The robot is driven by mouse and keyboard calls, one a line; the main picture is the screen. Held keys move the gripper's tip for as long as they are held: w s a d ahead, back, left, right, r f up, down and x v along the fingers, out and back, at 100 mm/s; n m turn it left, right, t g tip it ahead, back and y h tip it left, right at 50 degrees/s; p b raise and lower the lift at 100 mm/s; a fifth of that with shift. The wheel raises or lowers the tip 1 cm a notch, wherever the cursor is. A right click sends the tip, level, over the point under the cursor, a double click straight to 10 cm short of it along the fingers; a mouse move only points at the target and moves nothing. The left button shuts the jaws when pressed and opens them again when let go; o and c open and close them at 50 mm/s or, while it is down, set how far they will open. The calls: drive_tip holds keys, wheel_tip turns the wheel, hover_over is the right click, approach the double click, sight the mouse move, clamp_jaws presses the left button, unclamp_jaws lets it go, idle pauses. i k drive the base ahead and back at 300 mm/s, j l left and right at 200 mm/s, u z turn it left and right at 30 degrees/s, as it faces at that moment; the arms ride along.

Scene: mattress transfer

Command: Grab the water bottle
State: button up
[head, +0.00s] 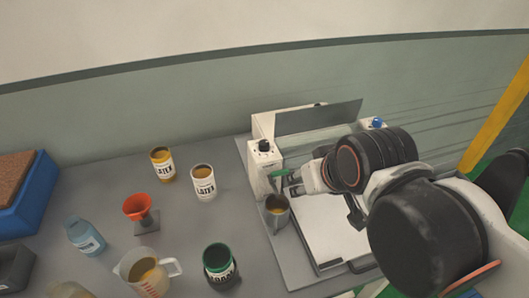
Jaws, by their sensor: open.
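A translucent light-blue water bottle (86,237) with a pale label stands on the grey table at the lower left, beside the red funnel. My gripper (283,182) is far to its right, over the left part of the white machine, just above a metal cup. It is open and I see nothing between its fingers. My arm hides part of the machine behind it. The bottle is not touched by my gripper.
A red funnel (138,207) on a stand, a yellow can (162,165), a white can (203,183), a green can (219,266) and a measuring jug (147,272) stand around the bottle. A metal cup (277,212) holds brown liquid. A blue crate (35,200) is at far left.

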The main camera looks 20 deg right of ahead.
sight(81, 233)
drive_tip(key=k+u, duration=0.1)
drive_tip(key=u, duration=1.45)
drive_tip(key=i+j+z, duration=0.1)
drive_tip(key=j, duration=0.3)
drive_tip(key=i+j+z, duration=0.1)
drive_tip(key=j, duration=0.3)
drive_tip(key=i+j, duration=0.15)
drive_tip(key=j, duration=0.3)
drive_tip(key=i+j+z, duration=0.15)
drive_tip(key=j, duration=0.25)
drive_tip(key=l, duration=0.1)
drive_tip(key=j, duration=0.15)
